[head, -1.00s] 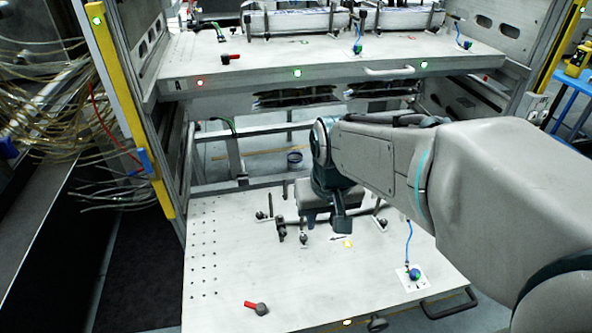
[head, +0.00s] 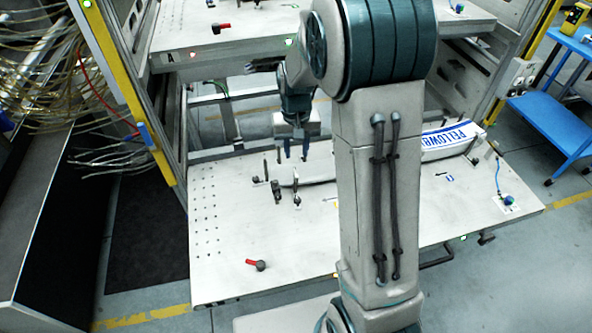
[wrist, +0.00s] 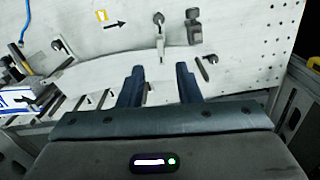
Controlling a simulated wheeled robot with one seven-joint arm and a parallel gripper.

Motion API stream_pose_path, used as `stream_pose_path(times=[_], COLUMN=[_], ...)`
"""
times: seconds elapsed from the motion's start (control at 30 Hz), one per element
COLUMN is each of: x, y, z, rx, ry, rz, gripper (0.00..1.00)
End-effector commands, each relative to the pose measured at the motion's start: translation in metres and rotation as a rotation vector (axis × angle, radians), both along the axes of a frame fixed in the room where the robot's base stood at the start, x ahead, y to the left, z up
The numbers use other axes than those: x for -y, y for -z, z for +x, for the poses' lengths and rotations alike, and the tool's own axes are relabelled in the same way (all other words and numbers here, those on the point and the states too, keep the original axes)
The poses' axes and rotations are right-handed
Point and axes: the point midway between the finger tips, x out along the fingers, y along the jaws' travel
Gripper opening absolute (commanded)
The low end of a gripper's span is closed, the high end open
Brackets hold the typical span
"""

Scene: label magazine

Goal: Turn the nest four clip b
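The lower pulled-out shelf (head: 225,270) bears a nest with several small upright clips. In the head view I see clips at the nest's left end, among them a dark block clip (head: 277,191). No lettering tells me which is clip b. My gripper (head: 296,152) is over the nest's back left part. In the wrist view my gripper (wrist: 160,82) is open, with nothing between its fingers. A pale upright clip (wrist: 161,47) stands just beyond the gap, and a dark clip (wrist: 194,27) stands further off. A lever-like clip (wrist: 205,66) is beside the right finger.
A long pale item with a blue-and-white label (head: 455,138) lies at the nest's right, partly hidden by my arm. A red-handled knob (head: 256,264) is at the front left. The upper shelf (head: 225,50) overhangs behind. A blue cart (head: 560,125) stands right.

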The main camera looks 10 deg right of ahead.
Motion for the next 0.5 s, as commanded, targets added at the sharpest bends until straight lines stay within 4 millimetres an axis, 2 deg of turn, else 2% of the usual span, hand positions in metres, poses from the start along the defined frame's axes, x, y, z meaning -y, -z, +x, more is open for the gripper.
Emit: stream_pose_path(times=[0.2,0.5], x=[0.0,0.0], y=[0.048,0.089], z=[-0.002,-0.001], rx=[-0.007,-0.004], ry=[0.001,0.0], rz=[0.001,0.0], gripper=[0.31,0.31])
